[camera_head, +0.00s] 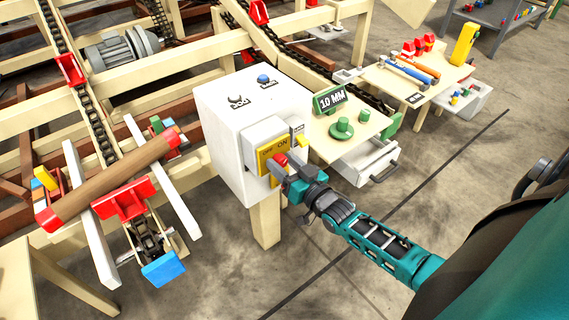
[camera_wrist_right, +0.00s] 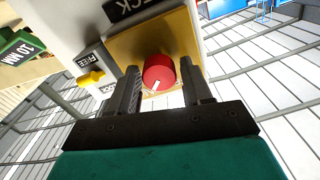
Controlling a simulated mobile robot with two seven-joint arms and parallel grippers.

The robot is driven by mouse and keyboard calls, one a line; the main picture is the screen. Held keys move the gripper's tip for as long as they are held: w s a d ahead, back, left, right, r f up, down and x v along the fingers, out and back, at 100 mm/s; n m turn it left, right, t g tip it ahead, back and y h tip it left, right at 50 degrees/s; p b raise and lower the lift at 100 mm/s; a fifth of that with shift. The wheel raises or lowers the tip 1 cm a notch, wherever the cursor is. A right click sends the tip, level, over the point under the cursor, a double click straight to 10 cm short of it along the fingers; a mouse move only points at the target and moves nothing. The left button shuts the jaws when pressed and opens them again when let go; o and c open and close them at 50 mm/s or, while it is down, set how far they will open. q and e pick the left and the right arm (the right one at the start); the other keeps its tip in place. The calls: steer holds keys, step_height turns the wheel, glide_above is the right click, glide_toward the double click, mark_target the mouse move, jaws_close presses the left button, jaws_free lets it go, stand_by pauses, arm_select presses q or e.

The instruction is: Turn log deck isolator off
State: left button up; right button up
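The isolator is a red round knob (camera_head: 281,159) on a yellow plate (camera_head: 265,157) marked OFF and ON, on the side of a white control box (camera_head: 232,125). In the right wrist view the red knob (camera_wrist_right: 159,72) has a white mark towards its lower left. My right gripper (camera_head: 284,174) is at the knob. In the wrist view its two dark fingers (camera_wrist_right: 160,82) stand apart, one on each side of the knob, with a thin gap seeming to show on both sides. Whether a finger touches it is hard to tell. My left gripper is in neither view.
A yellow switch (camera_wrist_right: 91,78) labelled FREE sits beside the plate. The box top has a black and a blue knob (camera_head: 263,79). A side table holds a green 10 MM sign (camera_head: 329,99) and an open drawer (camera_head: 366,163). A log (camera_head: 115,180) lies on the deck at left.

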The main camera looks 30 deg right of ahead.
steer(key=c, duration=0.7)
steer(key=shift+c, duration=0.2)
steer(key=shift+n, duration=0.3)
steer(key=n+p, duration=0.1)
steer(key=n, duration=0.2)
steer(key=shift+n, duration=0.3)
steer(key=n, duration=0.9)
steer(key=shift+f, duration=0.15)
steer(key=shift+n+b, duration=0.5)
steer(key=shift+n, duration=1.8)
steer(key=o, duration=1)
